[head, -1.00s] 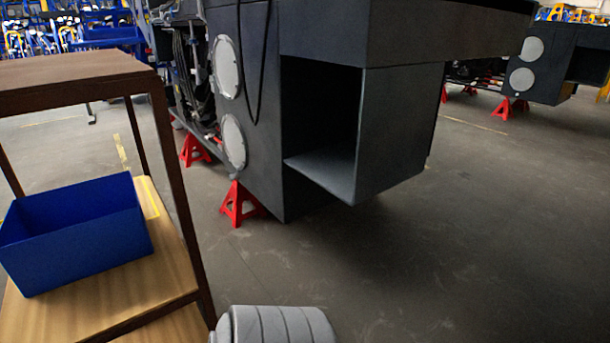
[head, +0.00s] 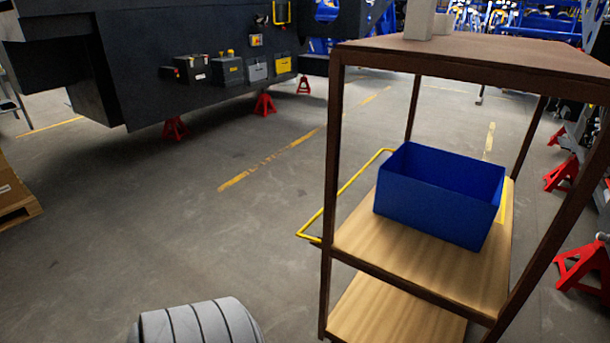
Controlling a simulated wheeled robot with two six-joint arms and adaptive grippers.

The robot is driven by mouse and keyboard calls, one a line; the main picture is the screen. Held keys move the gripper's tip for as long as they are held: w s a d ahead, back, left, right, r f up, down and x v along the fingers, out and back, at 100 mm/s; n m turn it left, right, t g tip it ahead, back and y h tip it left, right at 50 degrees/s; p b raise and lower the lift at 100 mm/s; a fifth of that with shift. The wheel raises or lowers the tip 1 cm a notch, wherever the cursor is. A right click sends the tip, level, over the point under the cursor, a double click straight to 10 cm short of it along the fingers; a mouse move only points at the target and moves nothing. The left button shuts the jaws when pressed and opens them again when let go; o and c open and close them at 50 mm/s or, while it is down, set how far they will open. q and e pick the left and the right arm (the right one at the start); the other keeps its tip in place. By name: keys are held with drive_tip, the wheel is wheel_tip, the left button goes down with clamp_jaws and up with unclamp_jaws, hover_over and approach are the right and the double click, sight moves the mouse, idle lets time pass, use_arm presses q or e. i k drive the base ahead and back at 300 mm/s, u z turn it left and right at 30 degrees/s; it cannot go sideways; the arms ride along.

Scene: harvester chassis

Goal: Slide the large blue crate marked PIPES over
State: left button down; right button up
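A large blue crate (head: 435,205) sits on the middle wooden shelf of a brown-framed rack (head: 338,190) at the right in the head view. It is open at the top and looks empty. No PIPES marking shows on the sides I can see. Neither of my grippers is in view. A rounded grey ribbed part (head: 198,325) at the bottom edge looks like part of my own arm.
A yellow handle bar (head: 345,190) sticks out from the rack's left side. Red jack stands (head: 582,265) are at right. A dark chassis (head: 150,70) stands at the back left, with boxes (head: 227,70) along it. Open floor lies left of the rack.

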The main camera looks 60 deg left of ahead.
sight(454, 198)
drive_tip(key=u, duration=0.95)
drive_tip(key=i, duration=0.35)
